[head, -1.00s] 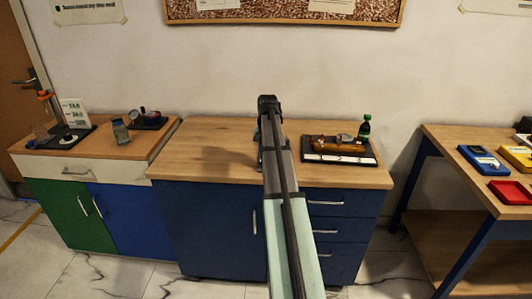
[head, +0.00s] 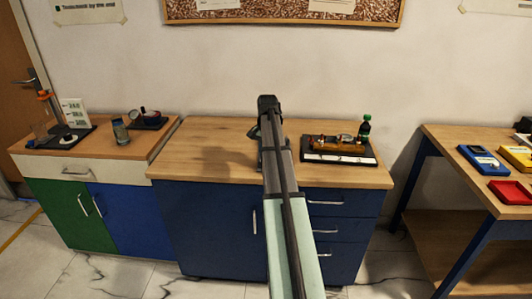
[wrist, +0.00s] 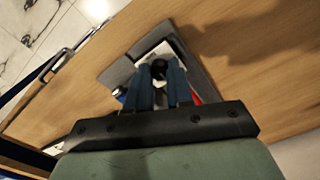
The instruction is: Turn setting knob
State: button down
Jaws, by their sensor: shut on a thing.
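In the wrist view, a dark round knob (wrist: 158,68) stands on a grey panel (wrist: 116,75) with a white area around the knob. My gripper (wrist: 160,76) has its two blue fingers shut on the knob, one on each side. The fingers and palm hide part of the panel. Small blue and red parts show beside the fingers. In the head view, my arm hides the gripper, the knob and nearly all of that panel.
The panel lies on a wooden counter (head: 200,150). To its right is a dark board (head: 311,155) with a brown cylinder (head: 336,143), and a green bottle (head: 365,127) stands behind. A left cabinet holds a glass jar (head: 121,132). The counter left of my arm is clear.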

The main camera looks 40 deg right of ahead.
jog(key=c, duration=1)
grip_release()
notch_tip(320, 180, up, 14)
jog(key=shift+s, duration=0.15)
jog(key=shift+f, duration=0.1)
